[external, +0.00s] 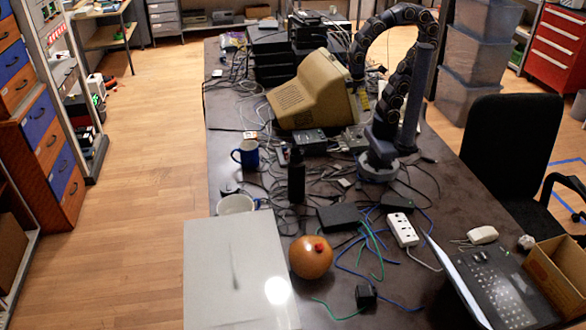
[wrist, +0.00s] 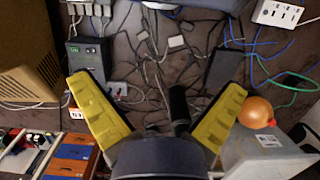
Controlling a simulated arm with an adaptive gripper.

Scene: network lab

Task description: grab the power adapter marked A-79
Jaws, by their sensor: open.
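No A-79 marking is readable in either view, so I cannot tell which item is that adapter. A small black adapter-like block (external: 365,296) sits near the front of the table, right of an orange ball. A flat black box (external: 340,217) lies behind the ball; a dark flat box (wrist: 225,70) shows beyond my right finger in the wrist view.
A beige CRT monitor (external: 312,92) stands close to my gripper. A black bottle (external: 296,175), blue mug (external: 246,154), orange ball (external: 310,257), white power strip (external: 402,230) and laptop (external: 490,285) occupy the table. Loose cables cover much of its middle.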

